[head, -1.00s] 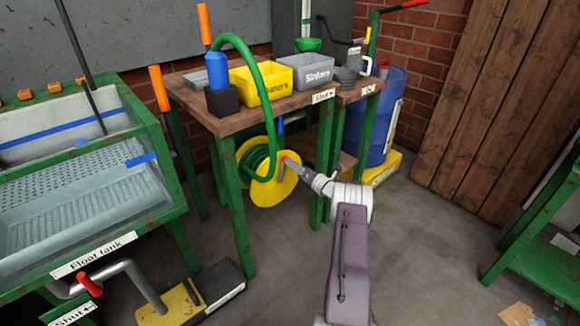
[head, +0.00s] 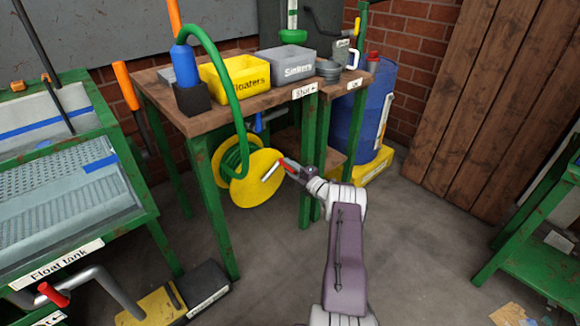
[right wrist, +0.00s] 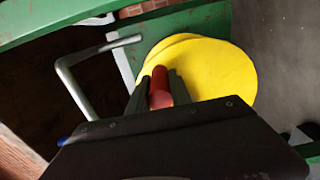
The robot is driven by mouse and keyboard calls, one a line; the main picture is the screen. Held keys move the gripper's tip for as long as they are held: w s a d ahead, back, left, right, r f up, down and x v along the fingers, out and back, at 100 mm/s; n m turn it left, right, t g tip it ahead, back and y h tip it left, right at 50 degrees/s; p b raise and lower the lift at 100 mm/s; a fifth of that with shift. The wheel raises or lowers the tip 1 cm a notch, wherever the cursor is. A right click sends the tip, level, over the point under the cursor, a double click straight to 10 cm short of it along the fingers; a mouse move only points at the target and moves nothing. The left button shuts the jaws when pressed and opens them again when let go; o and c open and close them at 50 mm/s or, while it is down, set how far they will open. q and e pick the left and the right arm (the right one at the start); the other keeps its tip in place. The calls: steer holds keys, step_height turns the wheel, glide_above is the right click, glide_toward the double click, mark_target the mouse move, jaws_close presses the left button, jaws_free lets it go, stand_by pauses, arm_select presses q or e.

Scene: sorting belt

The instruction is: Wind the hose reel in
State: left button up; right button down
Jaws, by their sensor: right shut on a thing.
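The hose reel (head: 258,192) is a yellow disc with green hose (head: 228,160) wound behind it, under the wooden-topped table. The hose rises from the reel and arcs over the table edge to a blue fitting (head: 187,66) in a black block. The reel's crank has a silver arm (head: 271,171) and a red grip (head: 290,164). My right gripper (head: 292,168) is shut on the red grip, at the reel's right side. In the right wrist view the red grip (right wrist: 160,88) sits between the fingers, before the yellow disc (right wrist: 215,68). My left gripper is not in view.
The table's green legs (head: 308,165) stand close beside the reel and my right arm. A float tank (head: 70,200) is at the left, with a yellow-and-black pedal box (head: 180,300) on the floor. A blue drum (head: 365,120) stands behind.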

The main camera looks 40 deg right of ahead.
steer(key=shift+d+f, duration=0.15)
steer(key=shift+f, duration=0.3)
steer(key=shift+f, duration=0.1)
steer(key=c, duration=1.2)
jaws_free()
steer(key=shift+o, duration=0.2)
steer(key=shift+s, duration=0.15)
steer(key=s+p, duration=0.4)
steer(key=s, duration=0.4)
steer(key=shift+s+d, duration=0.35)
steer(key=shift+s, duration=0.05)
